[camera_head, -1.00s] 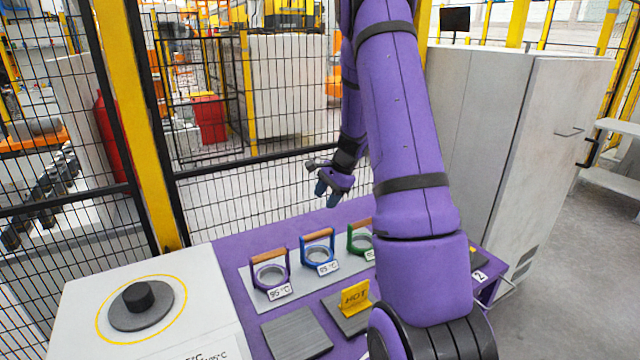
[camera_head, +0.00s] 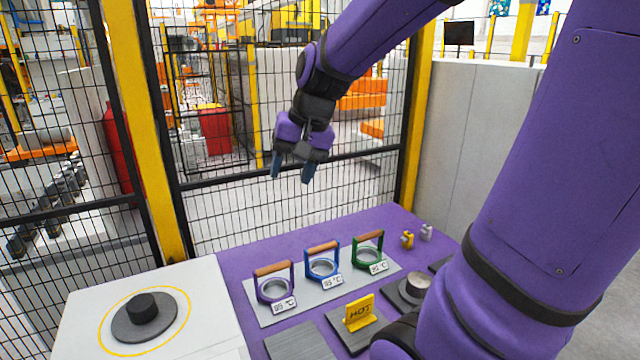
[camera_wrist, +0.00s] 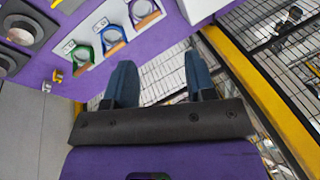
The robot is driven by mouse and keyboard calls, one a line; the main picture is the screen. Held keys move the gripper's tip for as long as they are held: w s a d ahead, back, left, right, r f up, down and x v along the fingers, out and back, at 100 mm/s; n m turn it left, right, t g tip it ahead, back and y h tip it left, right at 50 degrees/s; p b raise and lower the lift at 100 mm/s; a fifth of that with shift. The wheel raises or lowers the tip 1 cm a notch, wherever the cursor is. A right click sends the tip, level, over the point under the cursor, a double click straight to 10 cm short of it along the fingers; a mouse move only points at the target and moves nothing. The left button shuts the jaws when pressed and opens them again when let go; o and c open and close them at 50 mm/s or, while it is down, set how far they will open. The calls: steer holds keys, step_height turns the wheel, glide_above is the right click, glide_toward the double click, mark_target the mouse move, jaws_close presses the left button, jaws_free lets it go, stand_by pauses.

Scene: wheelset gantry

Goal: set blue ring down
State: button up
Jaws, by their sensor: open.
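The blue ring (camera_head: 322,266) has a wooden-topped handle and stands on a light grey plate (camera_head: 389,280), between a purple ring (camera_head: 274,289) and a green ring (camera_head: 369,251). A small temperature label stands in front of each. My gripper (camera_head: 290,180) is open and empty, high above and behind the plate, near the mesh fence. In the wrist view my gripper (camera_wrist: 160,85) shows two spread blue fingers with nothing between them. The blue ring (camera_wrist: 112,38) also shows there, beyond the fingers and apart from them.
Small yellow and grey pieces (camera_head: 407,240) stand at the back right. A white box with a black knob (camera_head: 142,308) is at left.

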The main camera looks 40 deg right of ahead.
steer(key=s+a+r+n+t+h, duration=0.1)
steer(key=s+a+n, duration=0.1)
steer(key=s, duration=0.4)
steer(key=s+a+r+n+h, duration=0.1)
steer(key=s+a+r+n, duration=0.1)
steer(key=s, duration=0.5)
steer(key=shift+s+a+n+t, duration=0.15)
steer(key=shift+a+n+t, duration=0.4)
steer(key=shift+n, duration=0.65)
